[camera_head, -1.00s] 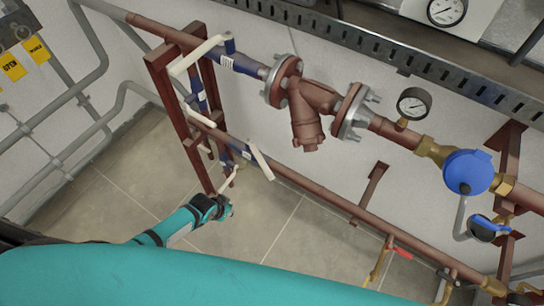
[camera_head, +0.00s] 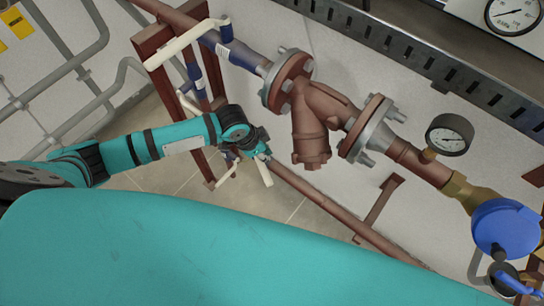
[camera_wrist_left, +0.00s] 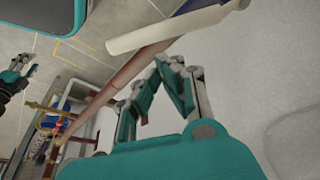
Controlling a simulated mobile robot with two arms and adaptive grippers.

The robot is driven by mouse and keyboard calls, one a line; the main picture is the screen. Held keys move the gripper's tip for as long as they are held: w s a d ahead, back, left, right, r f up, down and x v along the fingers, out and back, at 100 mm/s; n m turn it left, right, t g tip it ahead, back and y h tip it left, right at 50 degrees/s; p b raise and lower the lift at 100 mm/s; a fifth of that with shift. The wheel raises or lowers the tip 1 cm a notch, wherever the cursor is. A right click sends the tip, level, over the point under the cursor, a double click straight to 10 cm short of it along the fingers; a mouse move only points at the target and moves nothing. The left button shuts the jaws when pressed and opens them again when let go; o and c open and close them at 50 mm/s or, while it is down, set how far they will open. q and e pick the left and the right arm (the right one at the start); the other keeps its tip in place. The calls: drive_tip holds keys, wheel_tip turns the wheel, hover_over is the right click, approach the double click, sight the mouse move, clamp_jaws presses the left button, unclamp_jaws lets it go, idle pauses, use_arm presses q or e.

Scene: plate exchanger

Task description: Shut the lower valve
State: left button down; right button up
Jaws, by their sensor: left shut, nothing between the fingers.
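The lower red-brown pipe (camera_head: 325,206) runs diagonally behind my left arm. The lower valve's white lever (camera_head: 264,172) sticks out below my left gripper (camera_head: 262,150); its blue body is mostly hidden by the gripper. In the left wrist view a white lever (camera_wrist_left: 165,30) with a blue part lies just beyond my gripper fingers (camera_wrist_left: 178,64). The fingers are shut and empty, and a narrow gap seems to separate them from the lever; contact cannot be told for sure. What appears to be my right gripper (camera_wrist_left: 20,66) shows small at the left edge of the wrist view, its jaws unclear.
The upper valve has a blue body (camera_head: 223,50) and a long white lever (camera_head: 185,43). A flanged strainer (camera_head: 312,125), a gauge (camera_head: 449,135) and a blue-capped device (camera_head: 505,228) sit along the upper pipe. Red-brown posts (camera_head: 160,75) stand left of the gripper.

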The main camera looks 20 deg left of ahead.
use_arm(q)
drive_tip(key=x, duration=0.6)
drive_tip(key=shift+w+f, duration=0.3)
drive_tip(key=shift+w, duration=0.05)
drive_tip(key=shift+d, duration=0.1)
